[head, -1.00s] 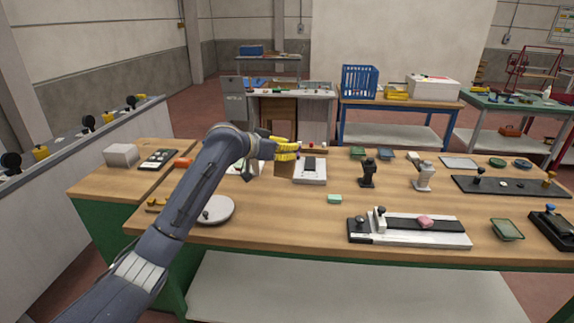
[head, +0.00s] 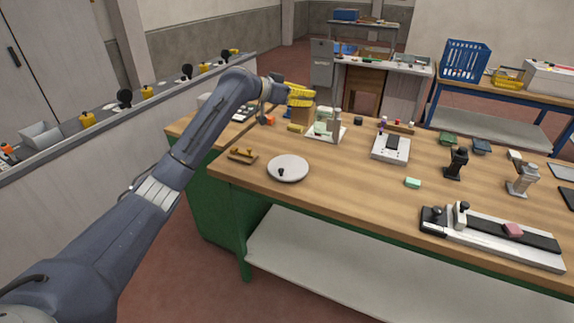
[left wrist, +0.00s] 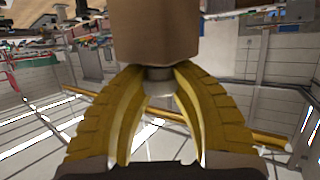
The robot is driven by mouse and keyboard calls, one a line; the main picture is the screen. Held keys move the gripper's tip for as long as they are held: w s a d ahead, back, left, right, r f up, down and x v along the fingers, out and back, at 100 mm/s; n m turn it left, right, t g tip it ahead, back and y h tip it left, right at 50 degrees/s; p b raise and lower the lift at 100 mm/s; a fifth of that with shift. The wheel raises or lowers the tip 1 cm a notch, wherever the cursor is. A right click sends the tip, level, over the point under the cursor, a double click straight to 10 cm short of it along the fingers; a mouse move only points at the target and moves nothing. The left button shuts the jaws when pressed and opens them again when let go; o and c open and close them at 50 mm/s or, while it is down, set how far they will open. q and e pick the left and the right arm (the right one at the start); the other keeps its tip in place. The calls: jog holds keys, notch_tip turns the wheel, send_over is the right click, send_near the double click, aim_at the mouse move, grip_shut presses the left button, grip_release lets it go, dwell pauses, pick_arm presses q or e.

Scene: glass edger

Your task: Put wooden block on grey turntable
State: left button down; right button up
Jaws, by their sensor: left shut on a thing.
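My left gripper (head: 299,97) has yellow fingers and is shut on the brown wooden block (head: 301,116). It holds the block upright above the back left of the workbench. In the left wrist view the block (left wrist: 155,32) fills the top middle, beyond the curved yellow fingers (left wrist: 158,78); a small grey round part shows between block and fingers. The grey turntable (head: 290,164) is a pale round disc with a small black knob, lying nearer on the bench's left part. It is empty apart from the knob. My right gripper is out of view.
A white tray with bottles (head: 326,133) stands just right of the block. A wooden piece with yellow knobs (head: 243,155) lies left of the turntable. A white-grey device (head: 391,148) and a green piece (head: 413,183) lie to the right. The bench around the turntable's right is clear.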

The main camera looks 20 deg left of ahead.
pick_arm(q)
jog(key=s+a+r+h, duration=0.1)
jog(key=a+r, duration=0.1)
jog(key=a, duration=0.2)
jog(key=shift+m, duration=0.4)
notch_tip(320, 180, down, 20)
jog(key=shift+a+r, duration=0.15)
jog(key=shift+r, duration=0.05)
jog(key=shift+f, duration=0.1)
jog(key=c, duration=1.2)
grip_release()
jog(key=v, duration=1.2)
jog(key=shift+r, duration=0.25)
jog(key=shift+w, duration=0.1)
